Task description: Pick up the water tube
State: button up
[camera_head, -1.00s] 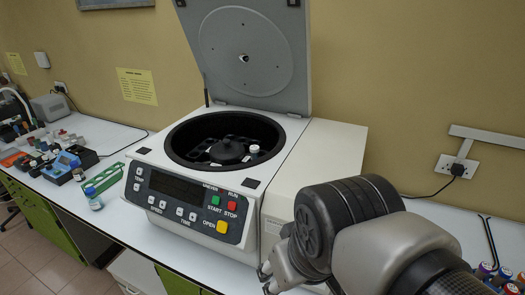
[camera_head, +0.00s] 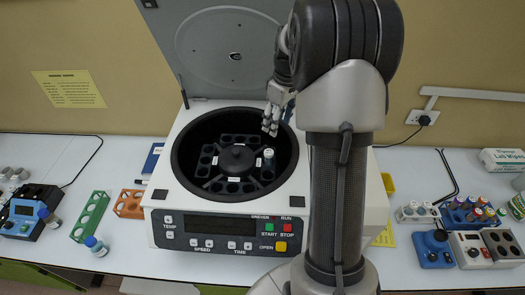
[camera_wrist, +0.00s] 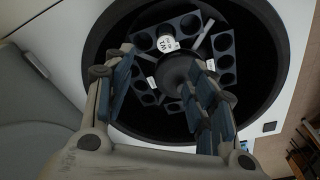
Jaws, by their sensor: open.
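A white-capped tube (camera_head: 268,158) stands upright in one hole of the black centrifuge rotor, right of the hub. It also shows in the wrist view (camera_wrist: 166,43) as a round white cap with dark marks that I cannot read. I cannot tell for sure that it is the water tube. My gripper (camera_head: 270,120) hangs over the rear right of the centrifuge bowl, apart from the tube. In the wrist view my gripper (camera_wrist: 168,62) has its fingers spread, with nothing between them; the cap shows beyond, between the fingertips.
The centrifuge (camera_head: 215,243) has its lid (camera_head: 232,50) raised behind the bowl. A green rack (camera_head: 91,216) and a blue-capped bottle (camera_head: 96,246) stand to the left. Blue-grey devices (camera_head: 433,249) and a rack of coloured vials stand at the right.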

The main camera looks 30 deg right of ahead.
aim_at(269, 152)
jog(key=f, duration=0.3)
jog(key=w+f, duration=0.1)
jog(key=f, duration=0.3)
jog(key=a+f, duration=0.1)
jog(key=f, duration=0.2)
jog(key=shift+w+f+p, duration=0.15)
jog(key=shift+f+p, duration=0.2)
jog(key=f, duration=0.2)
jog(key=a+f+p, duration=0.1)
jog(key=f, duration=0.1)
jog(key=shift+f, duration=0.35)
jog(key=shift+w+d+f, duration=0.1)
jog(key=shift+f, duration=0.3)
jog(key=c, duration=1.2)
jog(key=shift+r, duration=0.1)
